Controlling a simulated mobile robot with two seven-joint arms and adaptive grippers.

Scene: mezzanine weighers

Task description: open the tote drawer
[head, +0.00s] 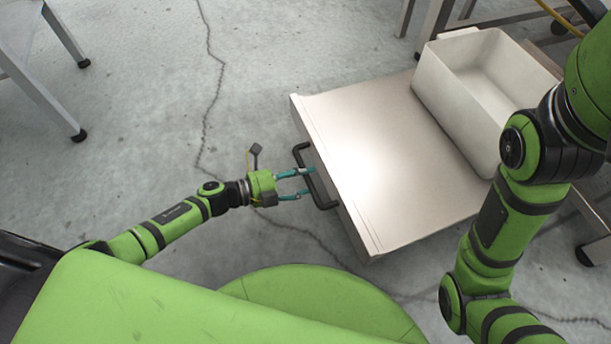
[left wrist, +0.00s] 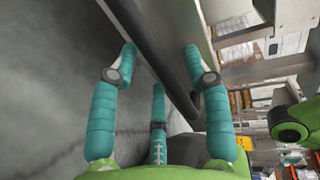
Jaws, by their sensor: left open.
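The tote drawer (head: 375,150) shows in the head view as a wide, pale metal slab with a black bar handle (head: 325,204) on its left edge. How far it stands open, I cannot tell. My left gripper (head: 309,181) is at the handle with its teal fingers apart. In the left wrist view the handle (left wrist: 152,40) runs as a dark bar between the spread fingers of my left gripper (left wrist: 160,52). The fingers are not closed on it, and whether any touches it is unclear. My right gripper is out of view; only its arm shows at the right.
A white open tote (head: 455,95) stands at the drawer's back right, partly hidden by my right arm. A grey wheeled table (head: 25,50) stands at upper left. Cracked concrete floor (head: 150,100) is clear left of the drawer. Shelves with boxes show in the left wrist view (left wrist: 245,70).

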